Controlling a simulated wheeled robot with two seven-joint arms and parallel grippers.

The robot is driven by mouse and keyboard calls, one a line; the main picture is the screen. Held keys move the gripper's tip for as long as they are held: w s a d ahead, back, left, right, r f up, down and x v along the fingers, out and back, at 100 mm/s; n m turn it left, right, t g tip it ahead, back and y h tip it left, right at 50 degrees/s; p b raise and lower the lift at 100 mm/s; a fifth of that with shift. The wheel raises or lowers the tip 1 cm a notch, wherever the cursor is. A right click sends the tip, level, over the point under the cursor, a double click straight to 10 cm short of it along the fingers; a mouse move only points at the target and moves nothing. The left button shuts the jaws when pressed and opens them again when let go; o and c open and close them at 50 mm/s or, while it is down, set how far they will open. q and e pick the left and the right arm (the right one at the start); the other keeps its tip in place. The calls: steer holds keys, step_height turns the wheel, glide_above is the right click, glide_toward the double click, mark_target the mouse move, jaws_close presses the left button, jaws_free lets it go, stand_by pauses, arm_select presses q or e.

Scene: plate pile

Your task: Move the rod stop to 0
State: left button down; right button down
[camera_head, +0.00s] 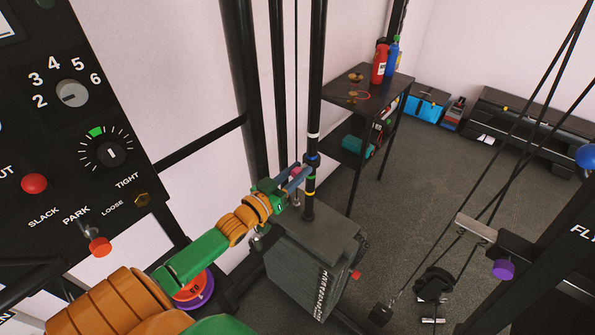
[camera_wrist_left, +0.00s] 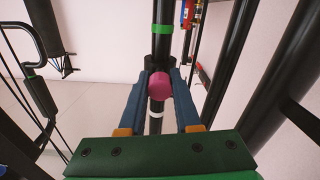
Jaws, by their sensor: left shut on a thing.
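The rod stop is a black collar on the upright black rod (camera_head: 316,70), with a pink knob (camera_head: 296,172) facing my left gripper (camera_head: 304,171). In the left wrist view the pink knob (camera_wrist_left: 159,86) sits between the two blue-grey fingers of the left gripper (camera_wrist_left: 160,82), whose tips lie at the collar's sides. The gripper is shut on the rod stop. The rod carries a white band (camera_head: 314,134) above the stop and green and yellow bands below it. The wrist view appears upside down, with the green band (camera_wrist_left: 162,29) above. My right gripper is not in view.
A dark weight stack (camera_head: 305,262) stands below the rod. A control panel (camera_head: 60,130) with dials is at the left. A black shelf (camera_head: 368,88) with bottles stands behind. Cables and a frame with a purple knob (camera_head: 503,269) are at the right.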

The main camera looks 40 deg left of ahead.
arm_select(q)
step_height(320, 180, down, 15)
steer(key=b, duration=1.2)
steer(key=shift+r, duration=0.2)
steer(key=shift+s, duration=0.1)
steer(key=c, duration=0.6)
jaws_free()
glide_toward(307, 198)
steer(key=shift+s+a+f+p, duration=0.1)
steer(key=shift+s+p, duration=0.25)
steer(key=shift+s, duration=0.3)
